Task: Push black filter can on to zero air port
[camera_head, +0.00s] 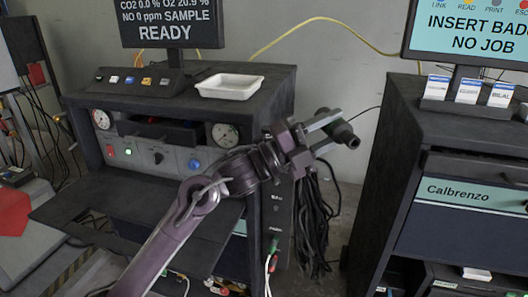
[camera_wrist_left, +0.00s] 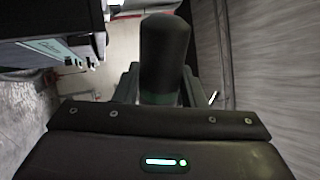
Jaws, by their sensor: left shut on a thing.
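My left gripper (camera_head: 330,122) is shut on the black filter can (camera_head: 347,135), in front of the gap between the two dark cabinets. The can is a short dark cylinder with a rounded end. In the left wrist view the can (camera_wrist_left: 165,55) stands out from between the fingers, its far end free and touching nothing. The zero air port cannot be made out for certain. Small fittings and labels (camera_head: 276,228) show on the right side of the left cabinet, partly behind my arm. My right gripper is not in view.
The left cabinet (camera_head: 270,85) carries a white tray (camera_head: 229,86) and a monitor (camera_head: 170,22) reading READY. Black cables (camera_head: 316,225) hang beside it. The right cabinet (camera_head: 400,150) bears a second monitor (camera_head: 465,35).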

